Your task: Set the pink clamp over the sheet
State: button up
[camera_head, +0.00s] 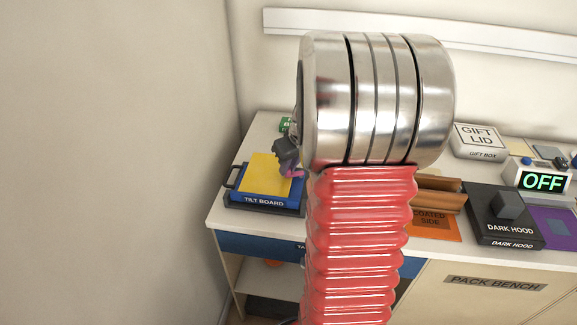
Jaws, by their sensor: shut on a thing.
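The yellow sheet (265,174) lies on the blue tilt board (237,199) at the left end of the bench. My dark gripper (286,156) shows at the right edge of the board, partly hidden behind my arm's large metal joint. It is shut on the pink clamp (292,173), of which only a small curved part shows. In the picture the clamp overlaps the sheet's right edge. I cannot tell whether it touches the sheet or hangs above it.
My red arm and metal joint block the middle of the view. Right of them are a brown roll (439,187), an orange coated-side sheet (437,226), a dark hood (503,222), a gift lid box (480,139) and a display reading OFF (541,181). A wall stands close left.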

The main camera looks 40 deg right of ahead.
grip_shut()
jog(key=shift+s+n, duration=0.1)
jog(key=shift+n, duration=0.3)
jog(key=o, duration=0.7)
grip_release()
jog(key=shift+o, duration=0.2)
jog(key=d+v, duration=0.1)
jog(key=v, duration=1.2)
jog(key=shift+s+a+r, duration=0.2)
jog(key=shift+a+r, duration=0.15)
